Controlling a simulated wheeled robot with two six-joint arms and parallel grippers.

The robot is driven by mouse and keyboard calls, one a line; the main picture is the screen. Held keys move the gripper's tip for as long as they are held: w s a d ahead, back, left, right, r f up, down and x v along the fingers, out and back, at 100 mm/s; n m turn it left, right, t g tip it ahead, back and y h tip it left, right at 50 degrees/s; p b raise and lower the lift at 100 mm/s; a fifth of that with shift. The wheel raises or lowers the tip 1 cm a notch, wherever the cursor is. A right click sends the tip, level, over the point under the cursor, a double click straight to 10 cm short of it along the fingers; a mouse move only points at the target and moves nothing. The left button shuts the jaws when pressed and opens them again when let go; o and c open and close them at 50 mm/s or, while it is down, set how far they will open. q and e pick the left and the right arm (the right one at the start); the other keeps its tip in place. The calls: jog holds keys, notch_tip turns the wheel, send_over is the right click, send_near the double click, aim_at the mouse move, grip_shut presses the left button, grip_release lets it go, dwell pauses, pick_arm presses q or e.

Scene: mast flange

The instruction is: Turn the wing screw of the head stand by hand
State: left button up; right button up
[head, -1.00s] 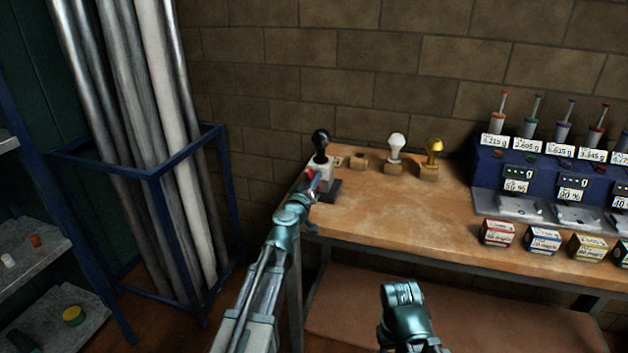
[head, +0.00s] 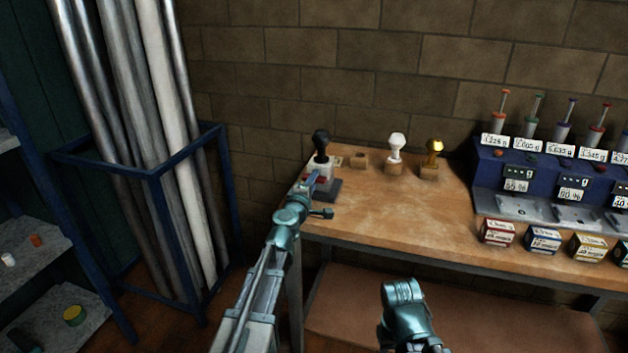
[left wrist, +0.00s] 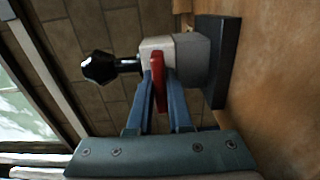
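The head stand has a black base (head: 327,190), a pale grey block and a black ball knob on a stem (head: 321,143). It stands upright at the bench's left end. In the left wrist view it lies sideways, with its black knob (left wrist: 99,68) at the left and its base (left wrist: 226,62) at the right. Its red wing screw (left wrist: 158,82) sits between the two blue-grey fingers of my left gripper (left wrist: 160,76), which appear closed on it. In the head view the left gripper (head: 312,181) reaches the block's front and partly hides the screw. My right gripper is out of view; only a right arm link shows.
The wooden bench (head: 400,215) has clear room in front. A small wooden block, a white bulb-shaped piece (head: 396,145) and a brass one (head: 433,155) stand behind. A blue dispenser unit (head: 540,180) and small boxes are at right. A blue rack (head: 158,172) of pipes stands left.

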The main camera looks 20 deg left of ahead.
pick_arm(q)
jog(key=o, duration=0.4)
jog(key=shift+o, duration=0.2)
jog(key=shift+s+a, duration=0.1)
jog(key=shift+s, duration=2.45)
